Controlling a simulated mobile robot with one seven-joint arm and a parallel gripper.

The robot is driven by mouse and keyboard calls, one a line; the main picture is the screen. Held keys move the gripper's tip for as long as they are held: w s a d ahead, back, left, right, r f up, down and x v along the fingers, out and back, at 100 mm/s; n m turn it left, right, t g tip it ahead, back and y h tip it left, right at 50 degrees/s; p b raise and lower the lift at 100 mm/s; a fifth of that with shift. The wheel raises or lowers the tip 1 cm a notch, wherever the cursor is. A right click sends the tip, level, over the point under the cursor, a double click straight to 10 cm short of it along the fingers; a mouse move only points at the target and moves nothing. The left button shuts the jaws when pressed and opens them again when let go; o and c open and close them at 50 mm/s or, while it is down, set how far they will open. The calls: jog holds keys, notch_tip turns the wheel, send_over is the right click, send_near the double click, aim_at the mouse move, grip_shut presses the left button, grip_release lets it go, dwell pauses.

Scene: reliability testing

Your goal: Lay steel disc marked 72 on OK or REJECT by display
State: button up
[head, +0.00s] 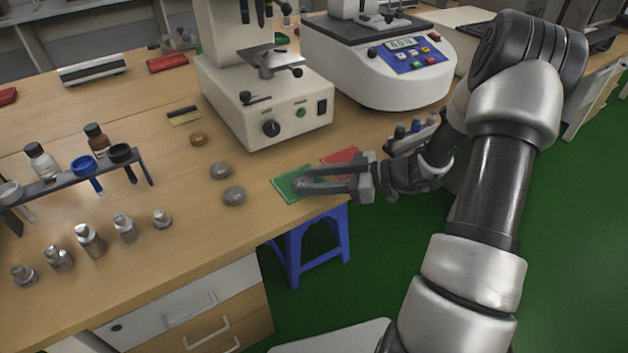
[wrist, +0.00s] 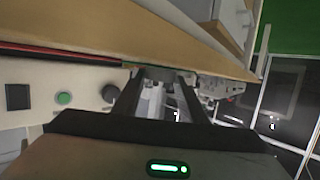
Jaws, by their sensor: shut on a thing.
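My gripper (head: 302,183) is over the green pad (head: 282,189) at the bench's front edge, its fingers pointing left. In the wrist view its fingers (wrist: 160,78) come together on a small grey piece, which I take for a steel disc; its mark cannot be read. The fingers hide most of it, and I cannot tell whether it touches the pad. The red pad (head: 338,156) lies just behind, partly hidden by my gripper. The display (head: 403,43) on the white instrument is lit, but its characters are too small to read surely. Pad lettering is not legible.
Two grey discs (head: 220,171) (head: 234,195) and a brown disc (head: 198,139) lie left of the pads. A white tester (head: 285,105) stands behind them. Several metal weights (head: 90,240) and a bottle rack (head: 75,181) are at left. Bare bench lies between.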

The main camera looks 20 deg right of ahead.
jog(key=o, duration=1.4)
jog(key=shift+o, duration=0.2)
jog(key=shift+d, duration=0.1)
